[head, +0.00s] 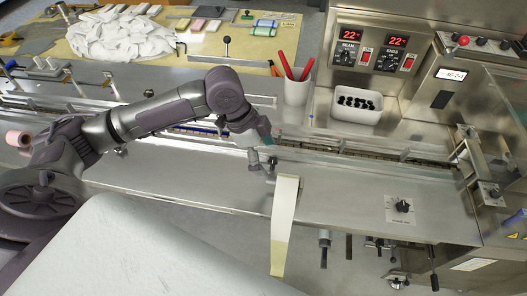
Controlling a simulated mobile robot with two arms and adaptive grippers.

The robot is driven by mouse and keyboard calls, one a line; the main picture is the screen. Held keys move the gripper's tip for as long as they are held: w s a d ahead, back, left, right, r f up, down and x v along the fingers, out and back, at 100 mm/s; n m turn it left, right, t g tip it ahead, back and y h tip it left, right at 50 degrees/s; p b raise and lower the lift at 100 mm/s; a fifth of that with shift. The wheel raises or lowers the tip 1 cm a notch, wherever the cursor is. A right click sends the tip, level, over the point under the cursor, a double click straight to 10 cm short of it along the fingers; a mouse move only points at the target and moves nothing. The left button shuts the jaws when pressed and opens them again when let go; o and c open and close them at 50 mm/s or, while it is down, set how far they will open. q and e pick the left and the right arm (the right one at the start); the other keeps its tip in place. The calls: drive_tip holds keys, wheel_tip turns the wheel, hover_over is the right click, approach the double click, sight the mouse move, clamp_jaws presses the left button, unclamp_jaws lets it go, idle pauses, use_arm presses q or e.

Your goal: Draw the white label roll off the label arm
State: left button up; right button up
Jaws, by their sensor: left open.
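The white label roll (286,196) shows as a long pale strip at the front edge of the steel machine bed, hanging down to a yellowish lower end. Its round side cannot be made out from this angle. My left gripper (262,168) points down just to the upper left of the strip's top, with its fingers apart. It is small in the picture, and I cannot tell whether it touches the label arm, which is hard to separate from the gripper here. My right gripper is out of view.
A white cup with red-handled tools (296,92) and a white bin of dark pieces (356,105) stand behind. The control box (376,50) is at the back right. A dial plate (402,208) sits on the bed, which is mostly clear right of the strip.

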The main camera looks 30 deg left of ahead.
sight(279, 178)
use_arm(q)
drive_tip(key=p+x, duration=0.1)
drive_tip(key=x, duration=1.1)
drive_tip(key=shift+d+f+p, duration=0.15)
drive_tip(key=shift+f+p, duration=0.1)
drive_tip(key=shift+p, duration=0.15)
drive_tip(key=c, duration=1.2)
drive_tip(key=shift+c, duration=0.2)
drive_tip(key=shift+r+p, duration=0.25)
drive_tip(key=shift+p, duration=0.25)
drive_tip(key=shift+s+a+p, duration=0.2)
drive_tip(key=shift+a, duration=0.55)
drive_tip(key=shift+s+a+p, duration=0.2)
drive_tip(key=shift+a+p, duration=0.05)
drive_tip(key=shift+a, duration=0.55)
drive_tip(key=shift+s+a+p, duration=0.2)
drive_tip(key=shift+a, duration=0.55)
